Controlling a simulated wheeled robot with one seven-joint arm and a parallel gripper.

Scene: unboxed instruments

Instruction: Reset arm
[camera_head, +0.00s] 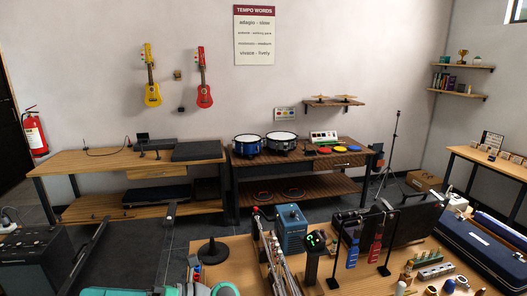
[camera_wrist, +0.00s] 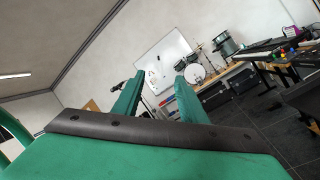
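My gripper (camera_wrist: 159,84) shows in the wrist view as two teal fingers standing apart. The gap between them is empty, with only the far room behind it. The wrist is pointed across the room at a tilt, not down at a table. In the head view, teal parts of my arm show at the bottom edge, left of the middle. I cannot make out the fingertips there.
A crowded wooden table (camera_head: 235,244) is close in front, with a blue box (camera_head: 290,228), a black stand (camera_head: 212,252) and a blue case (camera_head: 482,250). A drum table (camera_head: 240,160) and a wooden bench (camera_head: 100,160) stand along the wall. Dark floor (camera_head: 130,245) is open at left.

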